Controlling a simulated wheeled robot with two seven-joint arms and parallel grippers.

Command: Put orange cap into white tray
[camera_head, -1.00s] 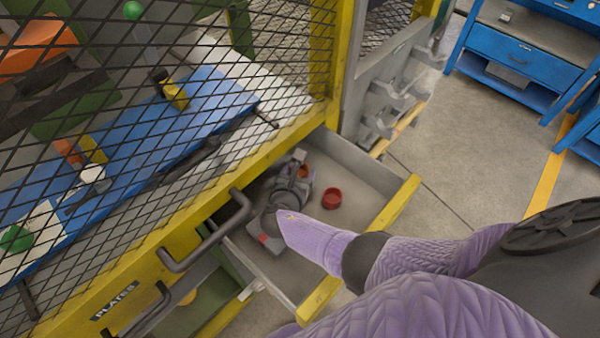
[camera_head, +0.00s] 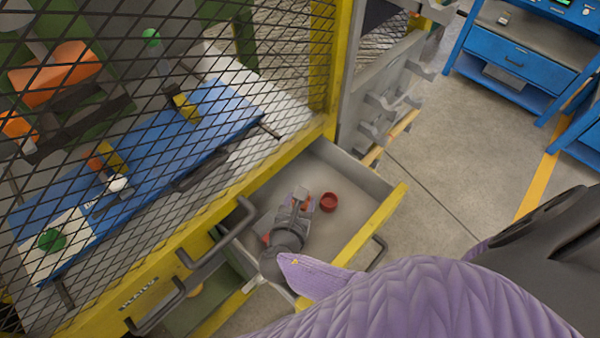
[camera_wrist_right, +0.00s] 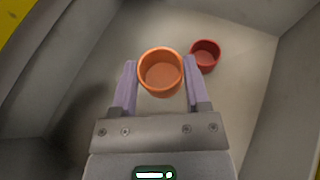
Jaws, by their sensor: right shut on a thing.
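My right gripper (camera_wrist_right: 160,88) is inside the open drawer, shut on the orange cap (camera_wrist_right: 160,72), with one finger on each side of it. The cap is open side up towards the wrist camera; in the head view only a small bit of it shows beside my gripper (camera_head: 303,197). I cannot tell how far it is above the drawer floor. A white flat piece (camera_head: 36,262) with a green round thing on it lies behind the mesh at the left; I cannot tell whether it is the white tray. My left gripper is out of view.
A red cap (camera_head: 329,202) stands on the grey drawer floor, just beyond my right gripper; it also shows in the wrist view (camera_wrist_right: 205,55). Drawer walls and a yellow front (camera_head: 372,232) surround the gripper. Black mesh (camera_head: 150,130) in a yellow frame stands at left.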

